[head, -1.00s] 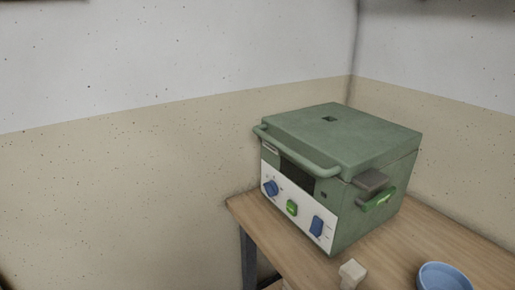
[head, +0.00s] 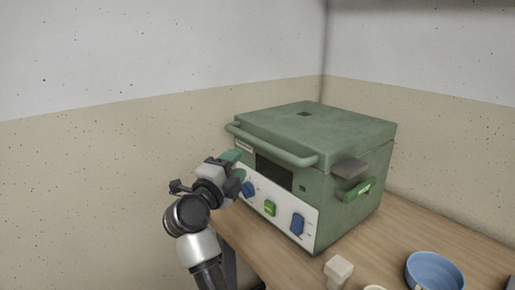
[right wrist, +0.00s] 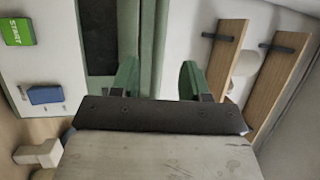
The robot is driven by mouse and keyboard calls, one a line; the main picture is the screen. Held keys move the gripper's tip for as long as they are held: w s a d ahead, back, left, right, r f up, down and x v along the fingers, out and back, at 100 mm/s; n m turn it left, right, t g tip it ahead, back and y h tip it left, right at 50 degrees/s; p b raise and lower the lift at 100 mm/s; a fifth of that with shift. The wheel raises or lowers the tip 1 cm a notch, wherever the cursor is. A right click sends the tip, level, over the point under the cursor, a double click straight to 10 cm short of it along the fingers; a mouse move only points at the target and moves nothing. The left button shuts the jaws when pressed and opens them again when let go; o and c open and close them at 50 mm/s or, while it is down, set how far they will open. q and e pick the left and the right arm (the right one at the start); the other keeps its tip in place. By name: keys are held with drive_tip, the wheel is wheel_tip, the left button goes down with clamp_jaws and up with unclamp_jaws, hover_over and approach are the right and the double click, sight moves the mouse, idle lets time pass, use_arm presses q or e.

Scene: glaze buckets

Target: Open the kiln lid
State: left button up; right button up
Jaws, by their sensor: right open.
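The green kiln (head: 350,205) stands on the wooden table with its lid (head: 325,128) shut flat. A green bar handle (head: 275,148) runs along the lid's front edge; it also shows in the right wrist view (right wrist: 152,35). My right gripper (head: 239,170) is open, in front of the kiln's left front, a little below the handle. In the right wrist view its green fingers (right wrist: 158,80) are apart, with the handle bar lined up between them. I cannot tell whether they touch it. My left gripper is not in view.
The front panel has a green button (head: 270,208) and blue controls, one at the right (head: 298,224). A blue bowl (head: 435,272) and a pale block (head: 338,270) sit on the table (head: 400,225) in front. Walls stand close behind the kiln.

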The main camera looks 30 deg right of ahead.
sight(255, 144)
drive_tip(key=x, duration=1)
drive_tip(key=shift+w+d, duration=0.15)
drive_tip(key=shift+d, duration=0.15)
clamp_jaws()
